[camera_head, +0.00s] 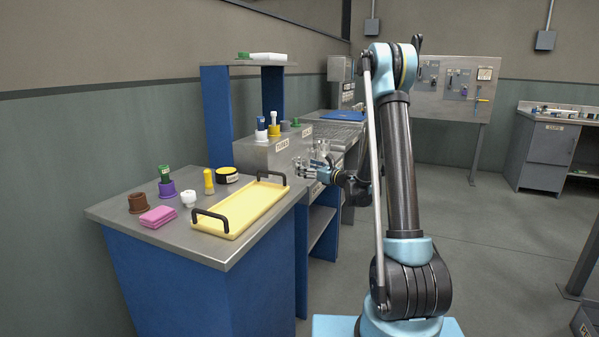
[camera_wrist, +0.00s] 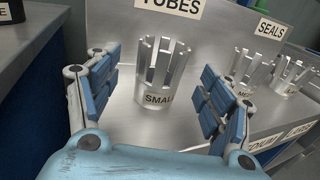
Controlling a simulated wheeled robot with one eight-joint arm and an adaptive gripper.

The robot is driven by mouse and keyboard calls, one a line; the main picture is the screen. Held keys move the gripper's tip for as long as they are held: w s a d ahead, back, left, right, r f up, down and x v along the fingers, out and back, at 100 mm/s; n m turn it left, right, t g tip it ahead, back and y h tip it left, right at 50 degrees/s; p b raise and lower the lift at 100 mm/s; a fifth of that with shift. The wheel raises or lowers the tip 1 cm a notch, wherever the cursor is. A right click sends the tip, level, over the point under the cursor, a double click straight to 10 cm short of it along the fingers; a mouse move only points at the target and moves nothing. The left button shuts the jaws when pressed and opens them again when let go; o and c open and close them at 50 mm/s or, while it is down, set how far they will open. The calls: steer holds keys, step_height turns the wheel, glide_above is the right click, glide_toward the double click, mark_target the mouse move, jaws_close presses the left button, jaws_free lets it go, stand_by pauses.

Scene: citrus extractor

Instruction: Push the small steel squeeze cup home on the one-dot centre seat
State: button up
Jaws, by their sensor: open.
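The small steel squeeze cup (camera_wrist: 158,72) stands upright on a steel surface in the wrist view, with tall slotted fingers and a label reading SMALL at its base. My gripper (camera_wrist: 163,62) is open, with one blue-padded finger left of the cup and one right of it. Clear gaps show on both sides, so neither finger appears to touch it. In the head view my gripper (camera_head: 317,168) is beside the steel block at the bench's far end. I cannot make out a one-dot centre seat in either view.
Two similar steel cups (camera_wrist: 247,72) (camera_wrist: 292,76) stand right of the small one. Behind is a steel block (camera_head: 285,150) with TUBES and SEALS labels. A yellow tray (camera_head: 245,212) and several coloured parts lie on the near bench.

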steer(key=shift+r+x, duration=0.1)
steer(key=shift+x, duration=1.2)
steer(key=shift+r+x, duration=0.15)
steer(key=shift+x, duration=1.15)
steer(key=shift+w+d, duration=0.1)
steer(key=c, duration=1.5)
